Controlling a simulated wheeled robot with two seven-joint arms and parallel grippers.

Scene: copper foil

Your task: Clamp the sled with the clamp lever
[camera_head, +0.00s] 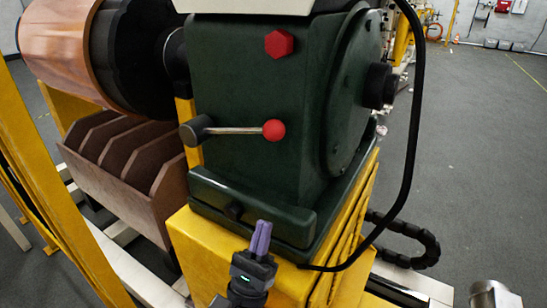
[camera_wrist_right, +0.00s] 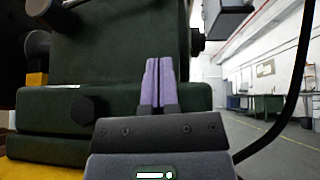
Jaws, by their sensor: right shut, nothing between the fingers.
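The clamp lever (camera_head: 235,130) is on the front face of the dark green sled housing (camera_head: 240,80). It has a black hub at its left, a metal rod lying nearly level, and a red ball knob (camera_head: 274,129) at its right end. My right gripper (camera_head: 261,237) has its purple fingers shut together and empty. It points up below the lever, in front of the green base, apart from the knob. In the right wrist view the fingers (camera_wrist_right: 158,82) stand in front of the green housing (camera_wrist_right: 110,60); the red knob does not show there. My left gripper is not in view.
A red hexagonal knob (camera_head: 279,43) sits above the lever. A copper foil roll (camera_head: 65,45) is at the upper left, above a brown slotted box (camera_head: 125,170). A yellow base (camera_head: 205,245) carries the housing. A black cable (camera_head: 414,120) hangs at the right; open floor lies beyond.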

